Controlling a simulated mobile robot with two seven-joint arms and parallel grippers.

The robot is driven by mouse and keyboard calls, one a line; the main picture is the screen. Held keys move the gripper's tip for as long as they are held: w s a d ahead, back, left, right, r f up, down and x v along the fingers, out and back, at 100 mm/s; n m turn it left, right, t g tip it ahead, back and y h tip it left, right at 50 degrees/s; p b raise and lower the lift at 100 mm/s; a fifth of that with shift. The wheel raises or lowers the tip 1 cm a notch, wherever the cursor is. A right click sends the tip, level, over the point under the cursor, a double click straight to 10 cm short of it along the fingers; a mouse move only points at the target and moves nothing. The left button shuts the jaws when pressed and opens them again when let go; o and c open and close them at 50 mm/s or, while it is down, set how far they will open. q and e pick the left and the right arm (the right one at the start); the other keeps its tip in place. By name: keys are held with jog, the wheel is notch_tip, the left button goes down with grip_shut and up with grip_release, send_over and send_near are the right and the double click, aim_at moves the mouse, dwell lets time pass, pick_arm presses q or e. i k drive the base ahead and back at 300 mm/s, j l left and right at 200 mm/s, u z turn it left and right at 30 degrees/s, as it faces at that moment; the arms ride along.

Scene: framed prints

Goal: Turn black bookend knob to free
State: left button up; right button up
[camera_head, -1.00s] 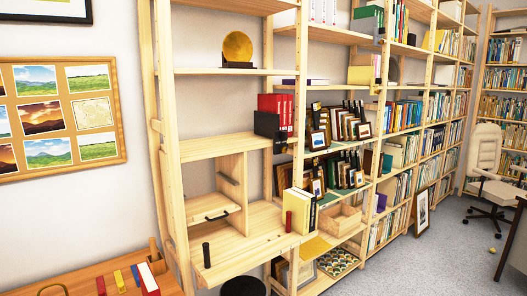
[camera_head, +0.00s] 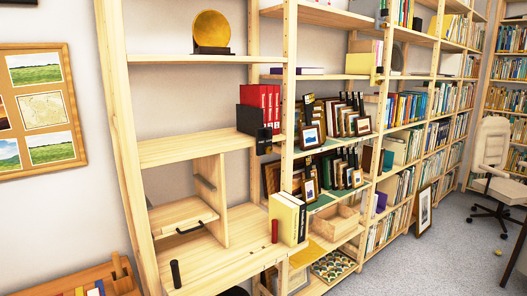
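A black bookend (camera_head: 247,120) stands on the middle shelf against the left side of several red books (camera_head: 262,97). A small dark part (camera_head: 264,138) shows at the shelf's front edge just below the books. It may be the bookend's knob, but it is too small to tell its setting. Neither of my grippers is in view.
The bookend's wooden shelf (camera_head: 185,148) is bare to the left. Below are a drawer with a dark handle (camera_head: 183,214), cream and black books (camera_head: 287,217), a red cylinder (camera_head: 275,231) and a black cylinder (camera_head: 175,273). Framed prints (camera_head: 312,137) stand to the right.

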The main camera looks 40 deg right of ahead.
aim_at(268, 150)
jog(key=i+l, duration=0.1)
jog(key=l, duration=0.35)
jog(key=i+l+u, duration=0.1)
jog(key=l, duration=0.35)
jog(key=i+l, duration=0.1)
jog(key=l, duration=0.35)
jog(key=l+u, duration=0.1)
jog(key=l, duration=0.4)
jog(key=i, duration=0.05)
